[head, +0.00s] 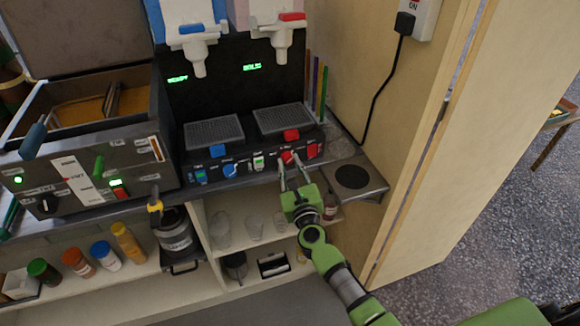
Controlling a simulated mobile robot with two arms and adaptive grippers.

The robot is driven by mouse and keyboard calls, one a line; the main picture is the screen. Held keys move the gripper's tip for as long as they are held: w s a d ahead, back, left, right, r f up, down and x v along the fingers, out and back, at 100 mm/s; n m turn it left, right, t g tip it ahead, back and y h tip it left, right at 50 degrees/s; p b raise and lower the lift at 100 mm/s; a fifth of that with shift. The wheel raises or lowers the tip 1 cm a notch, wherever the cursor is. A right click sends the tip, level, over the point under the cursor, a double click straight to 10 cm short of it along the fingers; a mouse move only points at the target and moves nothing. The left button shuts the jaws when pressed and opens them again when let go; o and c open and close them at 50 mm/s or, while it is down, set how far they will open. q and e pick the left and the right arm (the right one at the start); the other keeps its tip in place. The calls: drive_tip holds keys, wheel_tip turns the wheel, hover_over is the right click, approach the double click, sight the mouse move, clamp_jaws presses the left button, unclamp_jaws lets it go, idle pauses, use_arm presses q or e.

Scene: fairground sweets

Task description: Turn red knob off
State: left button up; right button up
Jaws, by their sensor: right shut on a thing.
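The red knob (287,157) is on the front panel of the black two-dispenser machine (250,174). My right gripper (291,171) reaches up to it from below, its fingers shut on the knob. The fingers partly hide the knob, so I cannot read its setting. A blue knob (229,170) is to the left on the same panel, with a lit green switch (258,162) between them. My left gripper is not in view.
A cooker with a metal tray (115,100) stands at the left. Below, a shelf holds cups (220,230) and bottles (128,242). A wooden wall panel (450,150) rises close at the right.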

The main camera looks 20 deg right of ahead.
drive_tip(key=n+b, duration=0.2)
drive_tip(key=n, duration=0.4)
drive_tip(key=shift+d+f+n+t, duration=0.1)
drive_tip(key=shift+f+n+t, duration=0.05)
drive_tip(key=shift+n+t, duration=0.15)
drive_tip(key=n+y, duration=0.1)
drive_tip(key=n, duration=0.5)
drive_tip(key=shift+b, duration=0.35)
drive_tip(key=n, duration=0.5)
drive_tip(key=shift+d+y, duration=0.1)
drive_tip(key=shift+y, duration=0.3)
drive_tip(key=n+y+p, duration=0.1)
drive_tip(key=n, duration=0.5)
drive_tip(key=shift+d, duration=0.1)
drive_tip(key=shift+n, duration=0.4)
drive_tip(key=o, duration=1.1)
drive_tip(key=shift+s, duration=0.1)
